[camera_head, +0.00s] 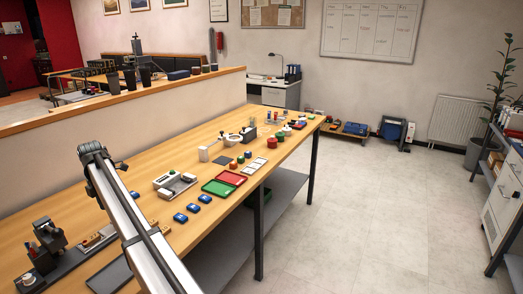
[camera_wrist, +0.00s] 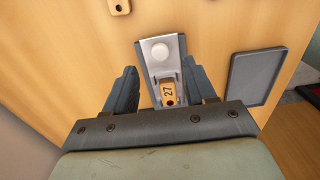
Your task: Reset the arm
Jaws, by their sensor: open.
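My gripper (camera_wrist: 159,70) shows in the wrist view with its two dark fingers spread apart. I see no finger contact with the tag, and the gap looks empty. In the head view my arm crosses the bench from the lower middle; I cannot make out the fingers there.
A dark flat tray (camera_wrist: 254,78) lies right of the fixture. The head view shows a dark machine (camera_head: 48,236) at the bench's left end, blue blocks (camera_head: 193,208), a red tray (camera_head: 231,178) and a green tray (camera_head: 217,188). A low wall (camera_head: 130,113) runs behind the bench.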

